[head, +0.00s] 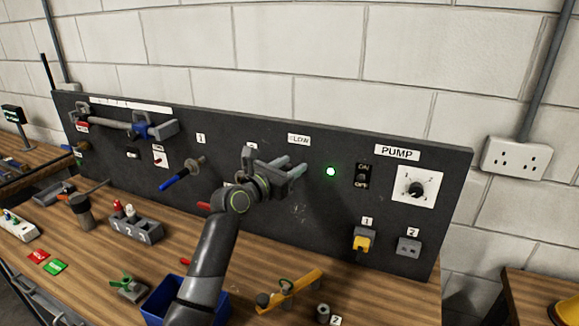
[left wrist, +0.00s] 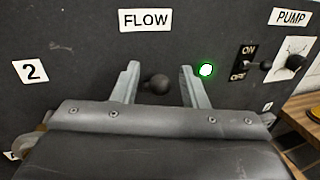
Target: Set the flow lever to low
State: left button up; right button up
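The flow lever (left wrist: 155,84) shows in the left wrist view as a dark round knob on the black panel, under the white FLOW label (left wrist: 146,20). My left gripper (left wrist: 160,72) is open, with one finger on each side of the knob and a visible gap on both sides. In the head view my left gripper (head: 291,166) is up against the panel just below the FLOW label (head: 299,139), and it hides the lever there. No low or high marks for the lever can be read. My right gripper is not in view.
A lit green lamp (head: 331,171) is right of the gripper, then an ON/OFF switch (head: 362,175) and the PUMP dial (head: 417,189). A blue-handled valve (head: 182,174) sticks out to the left. A blue bin (head: 160,300) and a yellow-handled tool (head: 291,290) lie on the bench below.

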pick_arm(q)
grip_shut()
jog(key=f+t+h+b, duration=0.1)
jog(key=b, duration=0.5)
jog(key=s+f+m+t+h+b, duration=0.1)
jog(key=t+b, duration=0.1)
jog(key=b, duration=0.4)
jog(key=shift+a+f+h, duration=0.2)
jog(key=shift+f+h, duration=0.1)
jog(key=shift+s, duration=0.1)
